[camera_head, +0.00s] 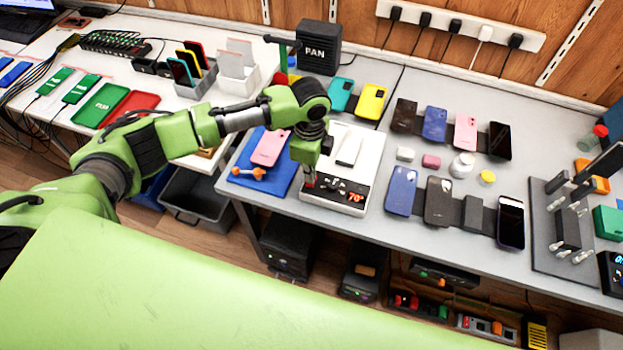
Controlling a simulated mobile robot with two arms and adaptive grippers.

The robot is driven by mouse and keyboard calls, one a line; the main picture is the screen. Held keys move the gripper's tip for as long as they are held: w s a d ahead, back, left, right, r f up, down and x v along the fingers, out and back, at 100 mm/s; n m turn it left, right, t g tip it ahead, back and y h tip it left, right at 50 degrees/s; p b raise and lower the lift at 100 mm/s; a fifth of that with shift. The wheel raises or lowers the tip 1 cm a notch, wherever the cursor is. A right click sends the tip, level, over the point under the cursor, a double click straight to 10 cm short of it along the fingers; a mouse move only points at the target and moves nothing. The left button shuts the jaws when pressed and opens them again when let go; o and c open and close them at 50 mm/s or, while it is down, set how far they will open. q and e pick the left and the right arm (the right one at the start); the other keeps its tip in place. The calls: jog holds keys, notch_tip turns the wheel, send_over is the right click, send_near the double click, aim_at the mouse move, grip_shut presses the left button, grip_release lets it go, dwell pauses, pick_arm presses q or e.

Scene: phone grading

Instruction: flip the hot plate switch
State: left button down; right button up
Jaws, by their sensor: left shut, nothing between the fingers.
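The hot plate (368,152) is a white box on the grey bench, with a dark front panel and a red "70°" display (356,197). A pale slab (349,149) lies on its top. My left arm reaches in from the left, and my left gripper (310,182) points down at the left end of the front panel. The gripper is shut and empty. A small red spot shows at its tip; I cannot tell whether this is the switch or whether the fingers touch it. The switch is not clearly visible. My right gripper is not in view.
A blue mat (245,180) with a pink phone (270,147) and an orange-ended tool (250,173) lies left of the hot plate. Several phones lie to the right. A black "PAN" box (318,50) stands behind. A grey bin (200,200) sits below.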

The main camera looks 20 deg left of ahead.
pick_arm(q)
jog(key=shift+f+b, duration=0.45)
jog(key=shift+f, duration=0.6)
dwell(0.4)
notch_tip(320, 180, up, 7)
jog(key=p, duration=0.8)
jog(key=shift+r, duration=0.1)
dwell(0.3)
